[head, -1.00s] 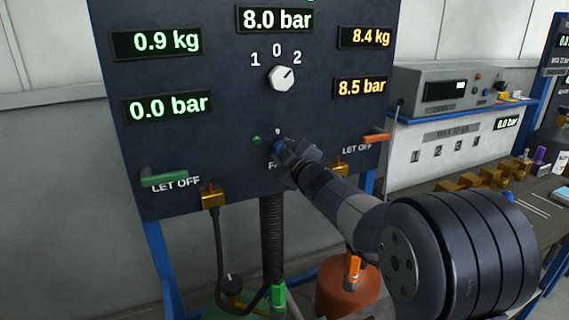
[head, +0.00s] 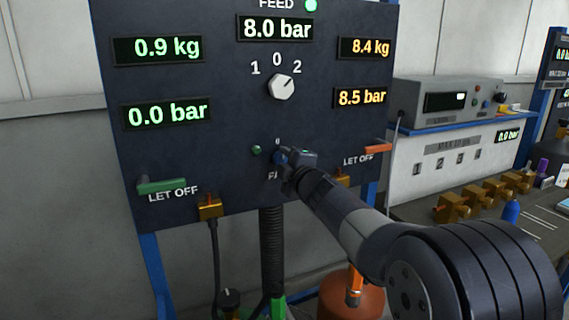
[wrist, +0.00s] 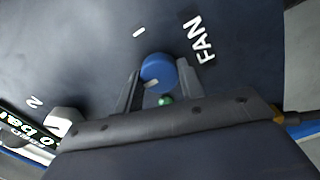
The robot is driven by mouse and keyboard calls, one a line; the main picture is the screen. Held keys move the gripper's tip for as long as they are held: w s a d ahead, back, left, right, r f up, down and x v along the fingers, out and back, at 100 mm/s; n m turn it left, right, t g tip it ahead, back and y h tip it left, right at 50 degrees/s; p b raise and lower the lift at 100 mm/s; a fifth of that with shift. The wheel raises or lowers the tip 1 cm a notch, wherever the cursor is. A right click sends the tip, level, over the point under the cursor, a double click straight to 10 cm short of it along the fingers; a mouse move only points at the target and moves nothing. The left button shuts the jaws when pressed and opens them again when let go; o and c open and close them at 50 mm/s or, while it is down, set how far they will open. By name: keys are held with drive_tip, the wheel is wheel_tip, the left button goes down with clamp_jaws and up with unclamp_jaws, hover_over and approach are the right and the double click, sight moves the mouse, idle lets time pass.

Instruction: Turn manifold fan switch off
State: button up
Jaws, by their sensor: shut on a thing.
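The fan switch is a blue round knob (wrist: 158,72) on the dark panel, with FAN lettering beside it and a "1" mark near it in the wrist view. A short pale mark shows on the knob's lower-left side there. My gripper (wrist: 158,84) has one finger on each side of the knob and is shut on it. In the head view my gripper (head: 288,158) reaches the lower middle of the panel and hides most of the knob. A small green lamp (head: 256,150) sits just left of the switch; it shows between the fingers in the wrist view (wrist: 165,100).
A white selector knob (head: 282,87) sits above on the panel (head: 225,130). A green LET OFF lever (head: 160,186) is lower left, an orange one (head: 378,149) lower right. Hoses and brass fittings hang below. A bench with a grey instrument (head: 450,100) stands right.

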drive_tip(key=o, duration=1)
drive_tip(key=v, duration=1)
drive_tip(key=shift+s, duration=0.4)
drive_tip(key=shift+w, duration=0.15)
drive_tip(key=x, duration=1)
drive_tip(key=shift+w, duration=0.3)
drive_tip(key=shift+s, duration=0.1)
